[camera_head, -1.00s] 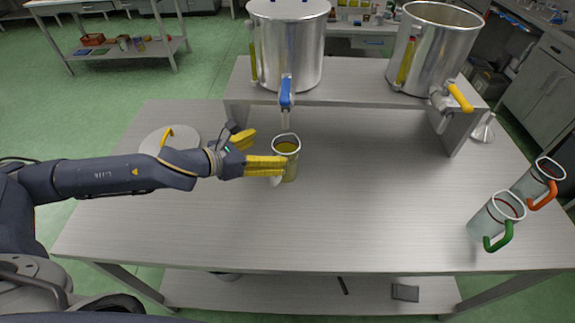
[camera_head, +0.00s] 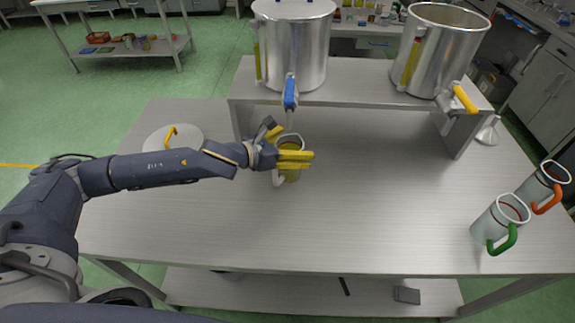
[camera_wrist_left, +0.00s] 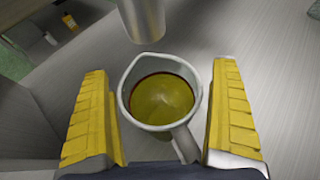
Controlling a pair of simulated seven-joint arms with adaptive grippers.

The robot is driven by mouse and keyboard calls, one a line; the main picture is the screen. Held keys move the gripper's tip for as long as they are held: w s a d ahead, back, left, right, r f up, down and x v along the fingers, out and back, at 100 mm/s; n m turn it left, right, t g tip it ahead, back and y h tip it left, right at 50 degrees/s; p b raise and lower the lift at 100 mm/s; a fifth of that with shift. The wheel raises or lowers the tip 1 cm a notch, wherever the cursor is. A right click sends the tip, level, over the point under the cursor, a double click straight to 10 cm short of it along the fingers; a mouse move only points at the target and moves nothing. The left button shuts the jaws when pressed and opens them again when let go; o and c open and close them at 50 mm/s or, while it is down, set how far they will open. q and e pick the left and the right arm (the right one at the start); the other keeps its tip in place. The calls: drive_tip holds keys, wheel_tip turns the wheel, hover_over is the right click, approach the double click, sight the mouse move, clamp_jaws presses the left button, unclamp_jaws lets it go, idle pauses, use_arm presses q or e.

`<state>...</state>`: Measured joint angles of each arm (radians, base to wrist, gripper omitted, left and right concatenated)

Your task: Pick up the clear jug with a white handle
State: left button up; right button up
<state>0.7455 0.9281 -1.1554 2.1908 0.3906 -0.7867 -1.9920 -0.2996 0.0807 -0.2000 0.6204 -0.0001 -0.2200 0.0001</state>
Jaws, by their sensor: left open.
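The clear jug with a white handle (camera_head: 290,177) stands upright on the metal table below the blue tap of the left steel tank. It holds yellow-green liquid. My left gripper (camera_head: 294,145) is at the jug, its yellow fingers covering part of the jug's side. In the left wrist view the jug (camera_wrist_left: 160,78) sits between the two open yellow fingers, with a gap on each side. Its white handle (camera_wrist_left: 183,143) points toward the palm, slightly right. My right gripper is not in view.
Steel tanks (camera_head: 292,50) and (camera_head: 437,55) stand on a raised shelf behind the jug. A green-handled jug (camera_head: 488,222) and an orange-handled jug (camera_head: 535,188) stand at the right. A round lid (camera_head: 185,138) lies behind my left arm. The table's middle is clear.

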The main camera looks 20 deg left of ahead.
use_arm(q)
drive_tip(key=c, duration=1.8)
